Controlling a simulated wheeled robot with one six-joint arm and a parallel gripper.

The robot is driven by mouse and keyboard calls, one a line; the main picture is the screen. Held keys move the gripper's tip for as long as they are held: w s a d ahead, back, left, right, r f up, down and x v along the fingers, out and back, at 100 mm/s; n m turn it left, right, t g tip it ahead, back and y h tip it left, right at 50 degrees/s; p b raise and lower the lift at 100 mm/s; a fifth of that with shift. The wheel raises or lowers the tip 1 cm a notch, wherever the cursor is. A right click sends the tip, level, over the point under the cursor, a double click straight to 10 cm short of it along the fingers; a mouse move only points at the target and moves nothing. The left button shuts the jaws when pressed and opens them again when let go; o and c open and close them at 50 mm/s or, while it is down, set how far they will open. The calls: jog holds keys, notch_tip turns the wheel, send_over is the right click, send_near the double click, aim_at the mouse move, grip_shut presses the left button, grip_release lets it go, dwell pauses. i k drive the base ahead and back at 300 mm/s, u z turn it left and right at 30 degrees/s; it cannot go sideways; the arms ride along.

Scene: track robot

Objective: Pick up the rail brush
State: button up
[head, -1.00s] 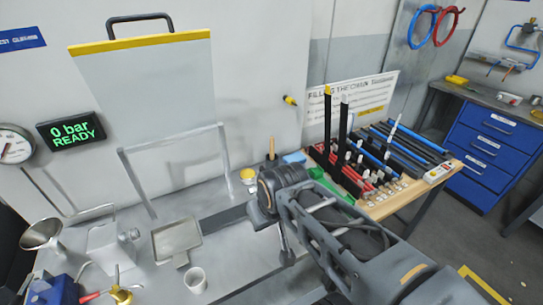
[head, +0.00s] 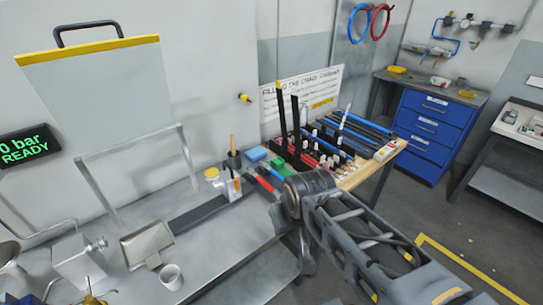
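An upright wooden handle with a dark lower part (head: 233,152) stands at the back of the grey bench, near the wall. It looks like the rail brush, but it is too small to be sure. My gripper (head: 307,264) hangs at the end of my arm, in front of the bench's right end. It is to the right of the brush and nearer to me, apart from it. Its fingers are small and partly hidden by the wrist, so their opening is unclear. I see nothing held in it.
A yellow-topped container (head: 212,174) and a blue block (head: 257,154) flank the brush. A rack of dark, red and blue rods (head: 330,145) stands on the wooden table at right. A metal pan (head: 147,244) and a white cup (head: 171,276) sit on the bench. Floor is free at right.

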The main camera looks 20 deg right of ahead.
aim_at(232, 144)
jog(key=z, duration=0.65)
jog(key=k, duration=0.9)
jog(key=z, duration=0.9)
jog(key=i, duration=0.95)
jog(key=u, duration=0.85)
jog(key=i, duration=0.8)
jog(key=u, duration=1.15)
jog(key=i, duration=0.2)
jog(key=u, duration=0.2)
